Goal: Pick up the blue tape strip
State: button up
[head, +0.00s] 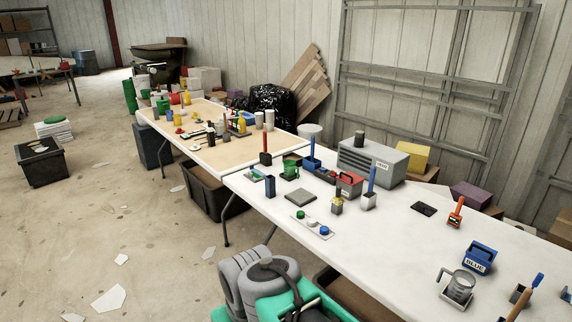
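I cannot make out a blue tape strip for certain. Several blue things stand on the white table (400,235): a blue holder labelled "BLUE" (479,259) at the right, a small blue upright container (270,187) at the left, a blue-handled tool (371,180) in a pale block, and another blue-handled tool (312,151) farther back. A pale tray (311,225) at the front edge carries round green and blue pieces. My gripper is not in view.
A grey case (372,162) and a red box (349,185) stand at the back of the white table. A wooden-topped table (230,157) adjoins at the left. The floor at the left has scattered pale scraps (109,298).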

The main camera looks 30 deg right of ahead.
aim_at(251, 167)
jog(key=z, duration=0.45)
jog(key=i, duration=2.9)
jog(key=u, duration=1.1)
jog(key=i, duration=0.55)
jog(key=u, duration=0.4)
